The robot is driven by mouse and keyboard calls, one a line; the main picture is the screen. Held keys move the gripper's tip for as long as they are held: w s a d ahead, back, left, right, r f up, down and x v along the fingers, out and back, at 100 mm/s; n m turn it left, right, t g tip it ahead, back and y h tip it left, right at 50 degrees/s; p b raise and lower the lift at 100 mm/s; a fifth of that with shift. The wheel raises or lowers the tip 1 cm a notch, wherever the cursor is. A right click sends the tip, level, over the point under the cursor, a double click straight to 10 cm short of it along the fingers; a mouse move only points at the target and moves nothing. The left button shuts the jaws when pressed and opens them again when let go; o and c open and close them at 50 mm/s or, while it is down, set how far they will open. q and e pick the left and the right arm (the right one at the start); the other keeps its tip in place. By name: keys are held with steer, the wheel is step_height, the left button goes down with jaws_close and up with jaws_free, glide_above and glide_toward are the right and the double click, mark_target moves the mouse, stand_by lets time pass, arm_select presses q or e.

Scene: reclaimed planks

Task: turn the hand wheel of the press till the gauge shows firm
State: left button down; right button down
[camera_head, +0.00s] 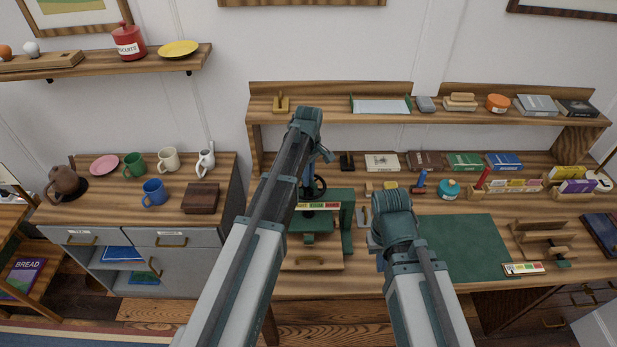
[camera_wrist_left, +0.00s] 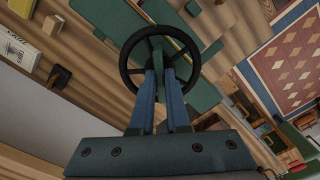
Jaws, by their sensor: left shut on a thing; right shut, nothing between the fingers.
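The green press (camera_head: 346,222) stands on the bench left of centre, partly hidden by my left arm. Its black hand wheel (camera_head: 320,187) is on top; the left wrist view shows the whole ring and spokes (camera_wrist_left: 190,35). My left gripper (camera_wrist_left: 162,72) is shut on the wheel, its blue fingers reaching over the near rim towards the middle. The gauge strip (camera_head: 322,206) on the press front has coloured zones; its left part is covered and its reading is too small to tell. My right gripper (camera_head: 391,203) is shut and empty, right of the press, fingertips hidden.
A green mat (camera_head: 465,247) lies to the right with a coloured card (camera_head: 523,268) at its edge. A teal round tin (camera_head: 449,189) and books (camera_head: 464,162) stand behind. A side cabinet with mugs (camera_head: 154,191) is at left.

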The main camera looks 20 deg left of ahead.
arm_select(q)
steer(key=m, duration=1.2)
steer(key=shift+m, duration=0.4)
stand_by(0.4)
steer(key=c, duration=0.9)
jaws_free()
steer(key=shift+r, duration=0.1)
step_height(320, 180, up, 14)
steer(key=p, duration=1.3)
steer(key=shift+f+p, duration=0.2)
steer(key=shift+p, duration=0.2)
